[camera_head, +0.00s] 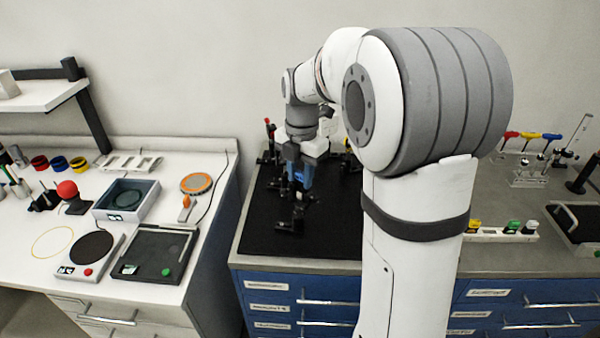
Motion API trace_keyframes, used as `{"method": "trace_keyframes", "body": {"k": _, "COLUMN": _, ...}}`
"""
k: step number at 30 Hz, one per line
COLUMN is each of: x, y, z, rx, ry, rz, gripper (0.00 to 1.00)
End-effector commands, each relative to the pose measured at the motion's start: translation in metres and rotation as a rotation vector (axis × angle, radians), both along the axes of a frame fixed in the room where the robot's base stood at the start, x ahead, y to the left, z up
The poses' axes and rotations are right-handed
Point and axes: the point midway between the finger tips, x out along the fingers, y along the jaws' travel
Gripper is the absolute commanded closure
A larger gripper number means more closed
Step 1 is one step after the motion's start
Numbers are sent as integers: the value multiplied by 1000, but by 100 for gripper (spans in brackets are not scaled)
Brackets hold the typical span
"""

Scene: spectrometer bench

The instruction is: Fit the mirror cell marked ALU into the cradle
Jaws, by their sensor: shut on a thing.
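My gripper (292,158) points down over the black mat on the bench behind my arm. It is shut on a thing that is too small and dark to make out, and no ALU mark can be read. A blue block (301,176) shows right at the gripper, among dark parts. A dark mount (291,222) stands on the mat in front of the gripper. I cannot tell which dark part is the cradle. My upper arm hides the right part of the mat.
The black mat (262,228) is bare at its front left. Dark optics posts (270,135) stand at its back. The white bench at left holds a grey tray (127,200), a black-topped tray (155,252) and a red ball on a stand (67,189). Colored-handled tools (531,135) stand at right.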

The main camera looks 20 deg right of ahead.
Motion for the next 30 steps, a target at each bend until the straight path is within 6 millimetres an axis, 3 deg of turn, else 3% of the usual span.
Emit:
{"method": "trace_keyframes", "body": {"k": 4, "x": 0, "y": 0, "z": -5, "rx": 0, "ry": 0, "rz": 0, "gripper": 94}}
{"method": "trace_keyframes", "body": {"k": 5, "x": 0, "y": 0, "z": -5, "rx": 0, "ry": 0, "rz": 0, "gripper": 69}}
{"method": "trace_keyframes", "body": {"k": 14, "x": 0, "y": 0, "z": -4, "rx": 0, "ry": 0, "rz": 0, "gripper": 45}}
{"method": "trace_keyframes", "body": {"k": 23, "x": 1, "y": 0, "z": 0, "rx": 0, "ry": -2, "rz": 0, "gripper": 45}}
{"method": "trace_keyframes", "body": {"k": 30, "x": 3, "y": -1, "z": 37, "rx": -1, "ry": -6, "rz": 0, "gripper": 45}}
